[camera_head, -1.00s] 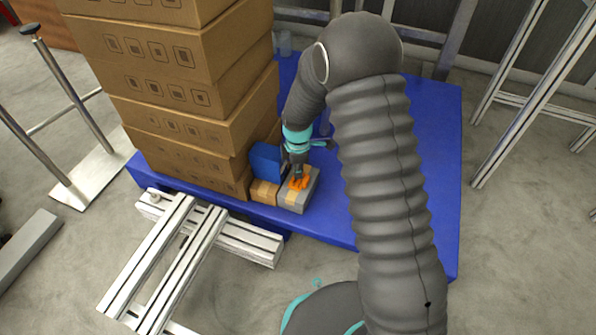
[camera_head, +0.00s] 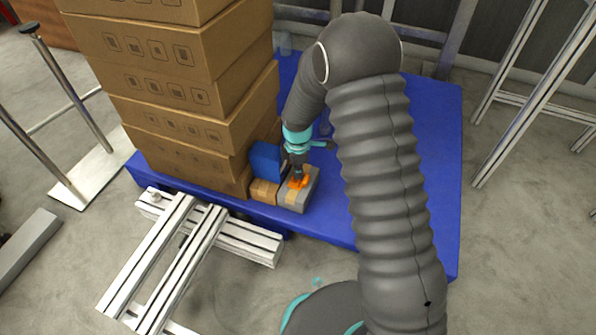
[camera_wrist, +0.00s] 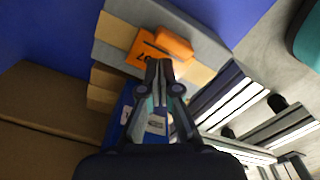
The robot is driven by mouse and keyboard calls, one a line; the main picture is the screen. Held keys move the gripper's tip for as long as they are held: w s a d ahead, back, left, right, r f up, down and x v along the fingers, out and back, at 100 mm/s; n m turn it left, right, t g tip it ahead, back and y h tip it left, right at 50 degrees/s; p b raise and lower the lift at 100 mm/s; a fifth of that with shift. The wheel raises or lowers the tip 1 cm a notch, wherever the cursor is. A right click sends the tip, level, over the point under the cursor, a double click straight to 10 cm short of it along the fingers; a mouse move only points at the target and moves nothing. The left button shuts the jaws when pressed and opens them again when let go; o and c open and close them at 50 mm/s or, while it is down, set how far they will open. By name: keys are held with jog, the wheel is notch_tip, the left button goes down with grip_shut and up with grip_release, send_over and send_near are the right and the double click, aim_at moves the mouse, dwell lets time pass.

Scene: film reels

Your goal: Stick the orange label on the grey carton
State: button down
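The grey carton (camera_head: 305,192) stands near the front edge of the blue platform, with a tan tape band across it. It shows larger in the wrist view (camera_wrist: 203,48). The orange label (camera_wrist: 138,47), a flat piece with dark marks, lies over the top of the carton, partly across the tape. A raised orange block (camera_wrist: 174,42) shows at its right side. My gripper (camera_wrist: 159,63) points down at the label's edge, its fingertips close together. I see nothing clearly between them. In the head view my gripper (camera_head: 297,176) partly hides the orange label (camera_head: 298,184).
A small brown carton (camera_head: 264,191) and a blue box (camera_head: 265,160) stand directly left of the grey carton. A tall stack of brown boxes (camera_head: 190,110) rises behind them. An aluminium frame (camera_head: 240,238) lies in front. The blue platform (camera_head: 430,170) is clear at the right.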

jog(key=shift+f+b, duration=0.45)
jog(key=shift+f, duration=0.3)
dwell(0.7)
dwell(0.4)
jog(key=shift+r+p, duration=1.95)
jog(key=shift+r, duration=1.1)
